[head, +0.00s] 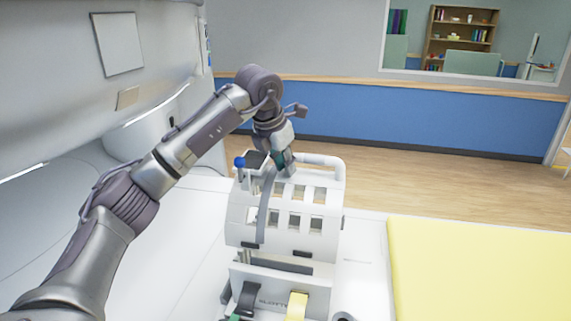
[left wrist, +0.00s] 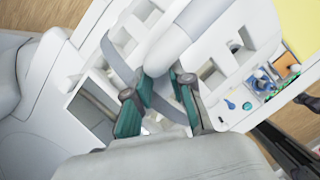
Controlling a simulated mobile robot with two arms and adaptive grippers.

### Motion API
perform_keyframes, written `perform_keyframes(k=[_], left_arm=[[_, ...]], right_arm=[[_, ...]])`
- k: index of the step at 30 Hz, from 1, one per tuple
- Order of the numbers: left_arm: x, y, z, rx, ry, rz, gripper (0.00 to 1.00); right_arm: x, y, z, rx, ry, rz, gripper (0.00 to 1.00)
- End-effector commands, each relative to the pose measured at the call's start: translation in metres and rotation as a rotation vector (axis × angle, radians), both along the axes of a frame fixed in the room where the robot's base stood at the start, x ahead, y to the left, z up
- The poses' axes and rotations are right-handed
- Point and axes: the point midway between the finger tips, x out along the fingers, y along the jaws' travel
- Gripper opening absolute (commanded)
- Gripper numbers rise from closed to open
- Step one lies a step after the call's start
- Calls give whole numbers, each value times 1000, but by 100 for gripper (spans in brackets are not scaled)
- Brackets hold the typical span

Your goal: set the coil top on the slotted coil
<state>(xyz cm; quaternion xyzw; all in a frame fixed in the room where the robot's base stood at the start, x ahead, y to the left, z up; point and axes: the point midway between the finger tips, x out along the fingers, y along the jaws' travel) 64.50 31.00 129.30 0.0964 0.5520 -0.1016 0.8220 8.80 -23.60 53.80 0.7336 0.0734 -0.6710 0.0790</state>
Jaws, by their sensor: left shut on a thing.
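The coil top (head: 323,228) is a white arched shell with rectangular windows and a rounded handle bar at its far end. My left gripper (head: 284,163) is at that bar in the head view. In the left wrist view its teal fingers (left wrist: 168,92) are shut around the white handle bar of the coil top (left wrist: 174,42). The slotted coil (head: 266,282) is the white lettered base below the coil top. A dark gap shows between the two at the near edge; whether they touch elsewhere is hidden. My right gripper is not seen.
A yellow pad (head: 480,270) covers the right of the white table. A black strap and a yellow strap (head: 297,305) lie at the near side of the base. A blue knob (head: 239,162) stands at the coil top's left. Small items (left wrist: 262,80) sit at the right in the left wrist view.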

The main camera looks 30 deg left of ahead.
Motion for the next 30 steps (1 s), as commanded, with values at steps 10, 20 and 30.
perform_keyframes(k=[10,20,30], left_arm=[[0,0,-19,-2,-7,-1,0],[0,0,-46,-2,-8,0,0],[0,0,-51,-2,-8,0,0]], right_arm=[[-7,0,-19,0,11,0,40],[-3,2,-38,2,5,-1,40],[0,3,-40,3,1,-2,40]])
